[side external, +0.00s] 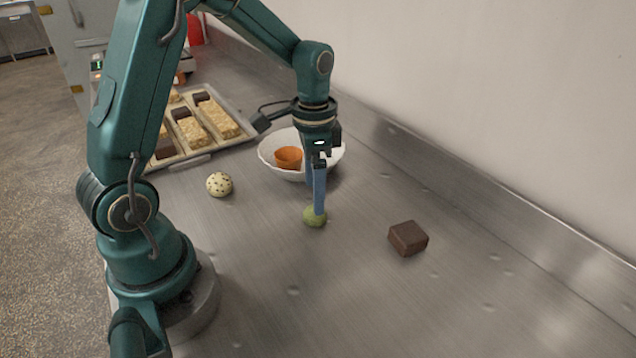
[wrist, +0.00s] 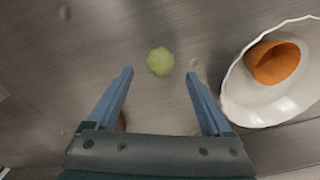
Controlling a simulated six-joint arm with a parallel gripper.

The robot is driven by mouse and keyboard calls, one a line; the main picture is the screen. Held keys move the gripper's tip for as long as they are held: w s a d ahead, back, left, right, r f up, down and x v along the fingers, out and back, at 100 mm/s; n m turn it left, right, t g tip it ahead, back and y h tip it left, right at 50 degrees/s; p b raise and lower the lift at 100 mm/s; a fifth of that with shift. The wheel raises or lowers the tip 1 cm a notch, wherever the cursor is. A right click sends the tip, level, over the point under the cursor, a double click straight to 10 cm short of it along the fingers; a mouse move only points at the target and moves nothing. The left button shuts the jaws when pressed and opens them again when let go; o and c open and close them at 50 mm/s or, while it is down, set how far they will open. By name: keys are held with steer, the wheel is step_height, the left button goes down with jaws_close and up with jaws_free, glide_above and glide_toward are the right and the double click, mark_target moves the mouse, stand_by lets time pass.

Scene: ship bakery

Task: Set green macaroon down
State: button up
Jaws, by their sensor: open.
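The green macaroon (side external: 314,217) is a small round green piece on the steel counter. In the wrist view the macaroon (wrist: 160,61) lies between and just beyond the fingertips, with a gap on each side. My gripper (side external: 319,208) points down at the macaroon in the side view. In the wrist view the blue fingers of my gripper (wrist: 160,74) are spread apart and empty. In the side view a finger overlaps the top of the macaroon, so I cannot tell there whether they touch.
A white bowl (side external: 268,157) holding an orange cup (side external: 288,158) stands close behind my gripper. A tray (side external: 203,160) of bars is at back left. The front counter is clear.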

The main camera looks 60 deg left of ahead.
steer(key=s+d+r+n+t, duration=0.1)
steer(key=s+d+r, duration=0.1)
steer(key=r, duration=0.3)
steer(key=s+d+r+n+t, duration=0.1)
steer(key=s+d+r, duration=0.15)
steer(key=r, duration=0.35)
steer(key=s+d+n+t, duration=0.2)
steer(key=s+t, duration=0.1)
steer(key=s, duration=0.4)
steer(key=shift+s+d+f+t, duration=0.15)
steer(key=shift+d+f+t, duration=0.1)
steer(key=shift+d+t, duration=0.1)
